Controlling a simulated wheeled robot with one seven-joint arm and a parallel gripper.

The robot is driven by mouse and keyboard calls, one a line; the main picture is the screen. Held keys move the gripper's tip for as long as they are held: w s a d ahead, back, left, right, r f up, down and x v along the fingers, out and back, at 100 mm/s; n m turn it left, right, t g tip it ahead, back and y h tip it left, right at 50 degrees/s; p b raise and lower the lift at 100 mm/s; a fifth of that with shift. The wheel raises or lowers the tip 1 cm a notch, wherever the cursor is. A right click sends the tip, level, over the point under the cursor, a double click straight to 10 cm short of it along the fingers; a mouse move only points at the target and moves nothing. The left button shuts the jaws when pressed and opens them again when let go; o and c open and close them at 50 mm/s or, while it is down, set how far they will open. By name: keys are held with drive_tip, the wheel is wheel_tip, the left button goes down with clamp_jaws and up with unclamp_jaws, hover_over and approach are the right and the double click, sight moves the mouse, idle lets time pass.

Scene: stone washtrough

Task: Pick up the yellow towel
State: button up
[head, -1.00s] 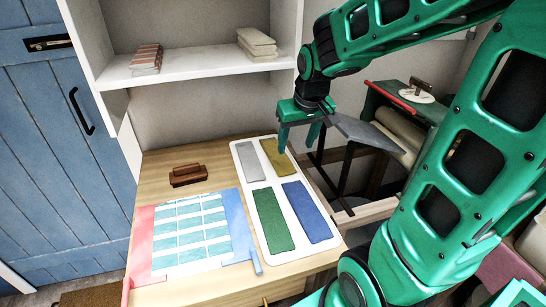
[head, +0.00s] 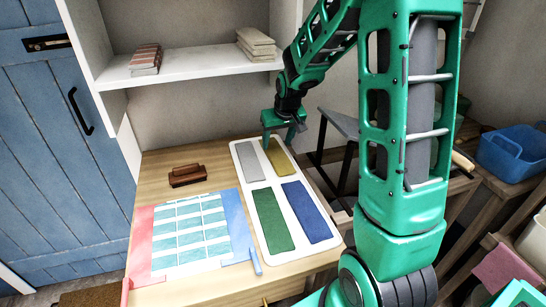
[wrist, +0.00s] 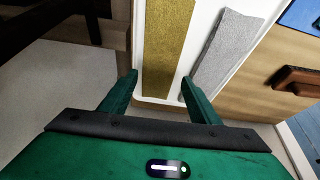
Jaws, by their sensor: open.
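The yellow towel (head: 278,160) lies flat at the back right of a white tray (head: 259,178) on the wooden table. In the wrist view the towel (wrist: 167,45) runs up from between the two fingertips. My gripper (head: 279,143) is open and empty, above the back end of the yellow towel. In the wrist view its fingers (wrist: 157,86) stand apart, one on either side of the towel's near end. I cannot tell how high the fingertips are above the towel.
A grey towel (head: 256,161) lies left of the yellow one, with green (head: 272,219) and blue (head: 306,212) towels in front. A brown wooden brush-like block (head: 187,175) and a patterned sheet (head: 190,232) are on the left. A white shelf (head: 190,66) hangs behind.

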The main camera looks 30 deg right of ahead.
sight(275, 151)
drive_tip(key=shift+x, duration=2.6)
drive_tip(key=shift+c, duration=0.3)
drive_tip(key=c, duration=0.9)
